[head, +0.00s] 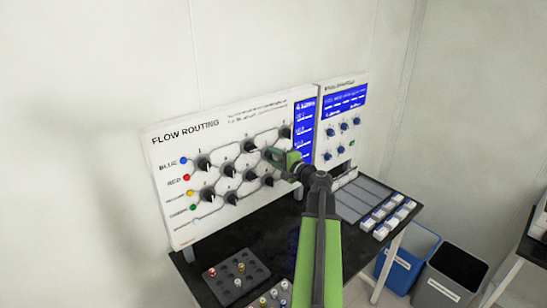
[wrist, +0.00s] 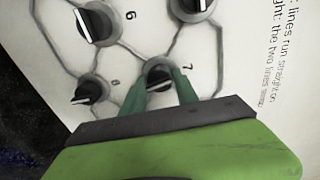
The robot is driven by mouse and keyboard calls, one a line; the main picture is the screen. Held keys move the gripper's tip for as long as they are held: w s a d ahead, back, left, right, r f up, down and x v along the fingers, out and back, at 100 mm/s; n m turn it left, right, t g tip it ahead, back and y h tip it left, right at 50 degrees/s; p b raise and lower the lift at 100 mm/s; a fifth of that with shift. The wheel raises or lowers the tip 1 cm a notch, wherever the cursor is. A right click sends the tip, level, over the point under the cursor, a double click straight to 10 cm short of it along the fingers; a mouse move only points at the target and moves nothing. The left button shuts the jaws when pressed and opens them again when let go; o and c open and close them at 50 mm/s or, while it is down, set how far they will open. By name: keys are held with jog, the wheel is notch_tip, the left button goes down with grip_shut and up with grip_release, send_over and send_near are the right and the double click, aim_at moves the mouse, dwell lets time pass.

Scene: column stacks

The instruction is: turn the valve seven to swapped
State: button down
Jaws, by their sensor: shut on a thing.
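The flow routing panel (head: 215,125) is a white upright board with several black valve knobs joined by grey lines. In the wrist view, valve seven (wrist: 158,74) is a dark round knob beside the printed 7. My gripper (wrist: 160,88) has its green fingers on either side of this knob and is shut on it. In the head view my gripper (head: 272,156) reaches the right part of the panel and hides the knob there.
Valve six (wrist: 95,23) and valve eight (wrist: 90,90) sit close by in the wrist view. A blue-screened panel (head: 342,125) with blue knobs stands to the right. The dark table (head: 225,258) below holds a peg block (head: 238,276) and white blocks (head: 388,215).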

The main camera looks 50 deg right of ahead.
jog(key=shift+m, duration=1.1)
jog(key=c, duration=1)
grip_release()
jog(key=shift+s, duration=0.15)
